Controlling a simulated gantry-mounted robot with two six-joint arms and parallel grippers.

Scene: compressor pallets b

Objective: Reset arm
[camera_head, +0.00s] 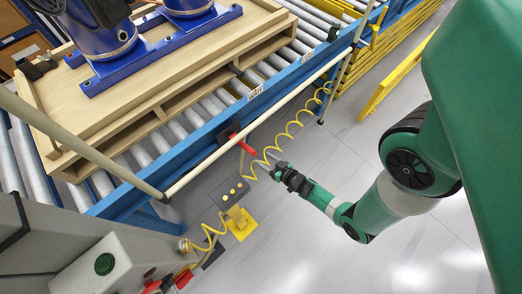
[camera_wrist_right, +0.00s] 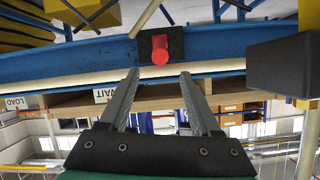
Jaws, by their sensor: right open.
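My right gripper (camera_head: 276,162) is near the middle of the head view, beside the blue conveyor rail. It is open and empty. In the right wrist view its two fingers (camera_wrist_right: 158,74) stand apart with nothing between them. A red handle (camera_head: 242,146) on a dark bracket sits on the rail, just up and left of the gripper in the head view. In the right wrist view the red handle (camera_wrist_right: 160,50) shows beyond the fingertips, apart from them. My left gripper is not in view.
A wooden pallet (camera_head: 158,112) bearing a blue compressor (camera_head: 148,45) stands on the roller conveyor (camera_head: 182,128). A pale bar (camera_head: 262,118) runs along the conveyor's blue frame. A yellow coiled hose (camera_head: 291,128) hangs close by the gripper. A grey cabinet with a green button (camera_head: 104,263) fills the lower left.

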